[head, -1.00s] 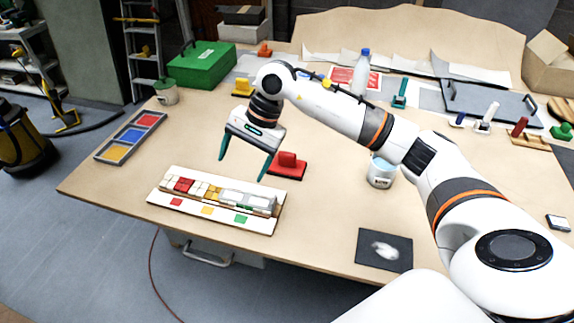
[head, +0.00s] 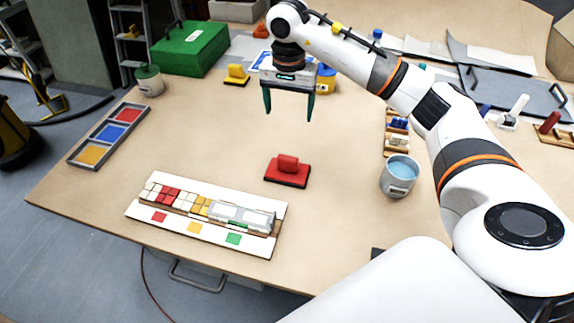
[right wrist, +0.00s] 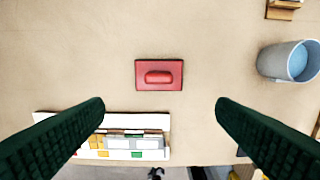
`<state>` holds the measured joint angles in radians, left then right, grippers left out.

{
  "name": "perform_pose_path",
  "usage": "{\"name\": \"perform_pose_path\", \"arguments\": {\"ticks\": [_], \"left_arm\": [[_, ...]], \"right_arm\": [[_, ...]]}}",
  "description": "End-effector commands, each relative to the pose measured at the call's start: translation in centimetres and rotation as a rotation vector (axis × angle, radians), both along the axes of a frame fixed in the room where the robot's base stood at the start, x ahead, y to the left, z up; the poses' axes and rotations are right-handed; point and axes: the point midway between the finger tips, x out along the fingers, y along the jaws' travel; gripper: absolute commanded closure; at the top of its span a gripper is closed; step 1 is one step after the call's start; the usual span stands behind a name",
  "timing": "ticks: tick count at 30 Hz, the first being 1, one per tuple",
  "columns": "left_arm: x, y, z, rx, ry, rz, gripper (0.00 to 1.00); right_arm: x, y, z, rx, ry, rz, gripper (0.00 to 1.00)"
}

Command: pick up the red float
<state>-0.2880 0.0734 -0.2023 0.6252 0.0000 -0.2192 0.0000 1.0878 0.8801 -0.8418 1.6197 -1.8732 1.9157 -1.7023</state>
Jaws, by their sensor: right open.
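The red float (head: 287,171) lies flat on the wooden table, its block handle facing up. In the right wrist view the red float (right wrist: 159,75) sits just beyond the fingertips, centred between them, with its long side running left to right. My right gripper (head: 289,112) is open and empty, pointing down above the table; in the head view its fingertips show higher in the picture than the float. In the right wrist view its two dark green fingers (right wrist: 160,104) are wide apart and touch nothing. My left gripper is not in view.
The white mosaic panel (head: 146,206) with coloured tiles lies near the front edge. A grey bucket (head: 398,178) of blue water stands right of the float. A three-part colour tray (head: 110,133), a green case (head: 190,48) and a yellow float (head: 236,75) lie further left and back. Table around the float is clear.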

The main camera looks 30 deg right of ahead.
Motion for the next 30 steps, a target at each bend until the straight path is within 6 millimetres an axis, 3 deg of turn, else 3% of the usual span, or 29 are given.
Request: {"name": "perform_pose_path", "arguments": {"ticks": [1, 3, 13, 17, 24, 30], "left_arm": [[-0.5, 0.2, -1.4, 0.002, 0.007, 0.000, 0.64], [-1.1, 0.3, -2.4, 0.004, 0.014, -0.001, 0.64], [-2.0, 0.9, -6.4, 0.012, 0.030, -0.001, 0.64], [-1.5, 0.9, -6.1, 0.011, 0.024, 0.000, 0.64], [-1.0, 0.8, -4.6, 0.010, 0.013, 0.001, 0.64], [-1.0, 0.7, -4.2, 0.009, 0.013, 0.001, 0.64]], "right_arm": [[0.0, 0.0, -1.4, 0.001, -0.001, 0.001, 0.20], [0.0, 0.1, -2.4, 0.001, -0.001, 0.001, 0.20], [0.0, 0.1, -6.3, 0.001, 0.000, 0.000, 0.20], [0.0, 0.1, -7.2, 0.001, 0.002, 0.000, 0.20], [-0.1, 0.1, -11.2, 0.001, 0.005, -0.001, 0.20], [0.0, 0.1, -13.0, 0.001, 0.000, 0.001, 0.20]]}}
